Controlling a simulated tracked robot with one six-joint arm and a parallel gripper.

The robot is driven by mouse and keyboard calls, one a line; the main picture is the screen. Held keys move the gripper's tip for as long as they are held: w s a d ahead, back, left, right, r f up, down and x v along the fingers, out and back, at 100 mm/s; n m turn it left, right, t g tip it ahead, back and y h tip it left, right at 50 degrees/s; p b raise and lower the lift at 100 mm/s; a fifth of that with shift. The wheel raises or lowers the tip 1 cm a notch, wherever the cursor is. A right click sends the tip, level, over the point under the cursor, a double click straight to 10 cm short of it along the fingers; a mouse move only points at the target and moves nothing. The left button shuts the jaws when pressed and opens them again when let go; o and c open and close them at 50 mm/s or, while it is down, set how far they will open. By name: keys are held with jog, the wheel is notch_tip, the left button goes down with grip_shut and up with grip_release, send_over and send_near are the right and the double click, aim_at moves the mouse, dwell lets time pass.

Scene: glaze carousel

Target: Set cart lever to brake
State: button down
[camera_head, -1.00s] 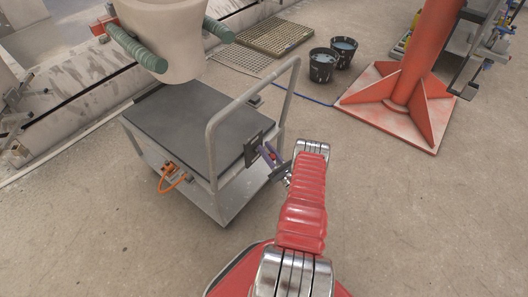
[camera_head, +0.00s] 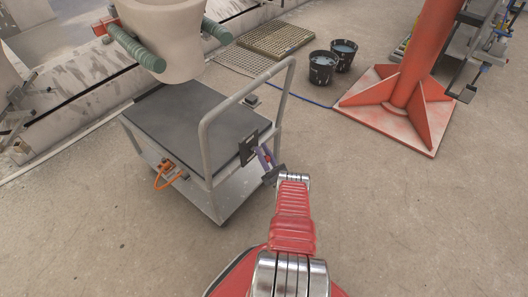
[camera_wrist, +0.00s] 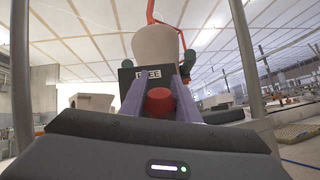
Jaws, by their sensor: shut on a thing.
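The grey cart (camera_head: 172,118) stands left of centre in the head view, with a dark flat top and a pale tubular push handle. A black lever plate (camera_head: 249,147) is fixed at the handle's near side. In the wrist view the plate (camera_wrist: 127,77) carries white lettering, apparently "FREE", partly covered. The lever's red round knob (camera_wrist: 159,102) sits between the purple fingers of my gripper (camera_wrist: 159,84). My gripper (camera_head: 265,157) is shut on the knob, close in front of the plate. The lever's shaft and the rest of the plate are hidden.
A pale pot (camera_head: 175,40) with green rollers hangs over the cart's far end. An orange hooked part (camera_head: 166,174) is on the cart's left side. Two black buckets (camera_head: 322,67) and a red column base (camera_head: 400,112) stand beyond.

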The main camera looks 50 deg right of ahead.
jog(key=shift+s+a+f, duration=0.1)
dwell(0.3)
jog(key=c, duration=1.6)
grip_release()
jog(key=shift+c, duration=0.2)
jog(key=shift+c, duration=0.2)
